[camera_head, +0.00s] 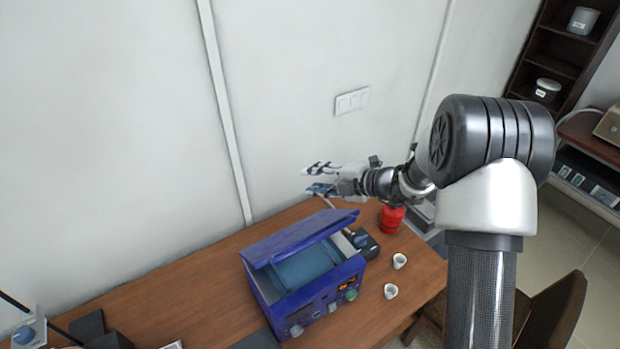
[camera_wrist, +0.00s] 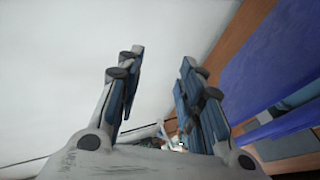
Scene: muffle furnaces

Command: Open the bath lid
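The blue water bath (camera_head: 310,308) stands on the wooden table, with a control panel and knobs on its front. Its blue lid (camera_head: 300,236) is raised and tilted up along the back edge, so the lighter blue inside shows. My gripper (camera_head: 312,180) is above and behind the raised lid, near the wall, with its fingers apart and nothing between them. In the wrist view my gripper (camera_wrist: 163,85) is open, and the blue lid (camera_wrist: 275,65) shows to the right of the fingers, apart from them.
A red container (camera_head: 391,219) and two small white cups (camera_head: 399,260) stand right of the bath on the table (camera_head: 190,290). A dark device (camera_head: 364,243) sits close to the bath's right side. The white wall (camera_head: 300,90) is close behind my gripper. A chair (camera_head: 552,320) stands at lower right.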

